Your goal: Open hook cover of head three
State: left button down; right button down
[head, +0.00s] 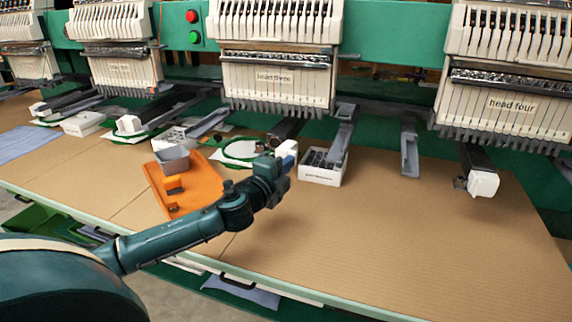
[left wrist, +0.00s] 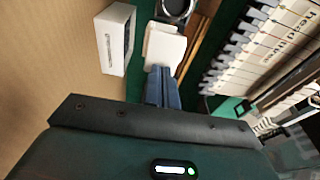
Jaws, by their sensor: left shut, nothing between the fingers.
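Head three (head: 275,78) is the labelled white sewing head at the top middle; its label also shows in the left wrist view (left wrist: 292,38). Its hook cover (head: 287,148) is a white cap on the front end of the dark lower arm, partly hidden by my gripper. In the left wrist view the white cover (left wrist: 163,48) lies right at my fingertips. My left gripper (head: 288,162) is shut, its blue fingers (left wrist: 162,88) empty and at or very near the cover's edge. I cannot tell whether they touch, or how far the cover stands open. My right gripper is not in view.
A white box of dark parts (head: 320,174) stands just right of my gripper. An orange tray (head: 198,190) with a grey bin (head: 173,159) lies to the left. Head four (head: 510,105) has its own white cover (head: 483,184). The tabletop at front right is clear.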

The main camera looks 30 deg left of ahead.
pick_arm(q)
jog(key=shift+w+d+n+y+p, duration=0.7)
jog(key=shift+d+y, duration=0.15)
jog(key=shift+y, duration=0.25)
